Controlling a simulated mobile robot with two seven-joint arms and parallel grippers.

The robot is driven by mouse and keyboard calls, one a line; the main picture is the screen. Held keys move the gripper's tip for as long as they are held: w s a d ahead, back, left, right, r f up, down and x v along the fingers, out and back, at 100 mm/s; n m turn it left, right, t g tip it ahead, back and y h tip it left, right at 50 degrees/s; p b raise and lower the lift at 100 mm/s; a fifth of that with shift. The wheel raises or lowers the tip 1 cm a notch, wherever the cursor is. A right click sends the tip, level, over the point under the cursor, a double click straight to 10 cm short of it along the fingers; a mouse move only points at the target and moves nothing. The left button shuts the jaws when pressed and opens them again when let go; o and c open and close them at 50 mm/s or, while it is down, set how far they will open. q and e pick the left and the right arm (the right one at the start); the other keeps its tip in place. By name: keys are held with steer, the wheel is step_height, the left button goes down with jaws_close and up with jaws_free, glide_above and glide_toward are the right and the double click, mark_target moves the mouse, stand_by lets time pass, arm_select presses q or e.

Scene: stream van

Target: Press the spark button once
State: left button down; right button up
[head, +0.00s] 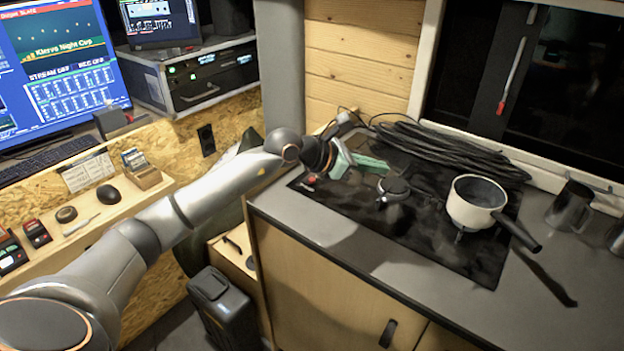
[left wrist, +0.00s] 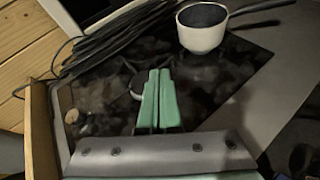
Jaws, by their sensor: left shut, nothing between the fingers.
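My left gripper (head: 372,163) reaches over the left back part of the dark hob (head: 455,258), with its green fingers shut and empty. In the left wrist view its fingers (left wrist: 159,76) lie side by side above the hob, beside a round burner (left wrist: 137,88). A small red part (head: 307,187) shows at the hob's left edge, below and left of the gripper; I cannot tell for sure whether it is the spark button. A pale round knob (left wrist: 72,116) sits near the hob's edge in the left wrist view. My right gripper is not in view.
A white saucepan (head: 475,203) with a dark handle stands on the hob's right side. A coil of black cable (head: 450,150) lies behind the hob. Metal cups (head: 570,207) stand at the far right. The grey counter front (head: 400,275) is clear.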

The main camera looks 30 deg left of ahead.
arm_select(q)
steer(key=w+a+g+y, duration=0.1)
steer(key=a+y, duration=0.7)
steer(key=a, duration=0.9)
steer(key=shift+a+r, duration=0.3)
steer(key=shift+r, duration=0.1)
steer(key=shift+f, duration=0.1)
steer(key=b, duration=0.6)
glide_above(312, 180)
steer(key=f, duration=0.5)
steer(key=s+f, duration=0.1)
steer(key=f, duration=0.1)
steer(key=shift+a+f, duration=0.25)
steer(key=shift+f, duration=0.55)
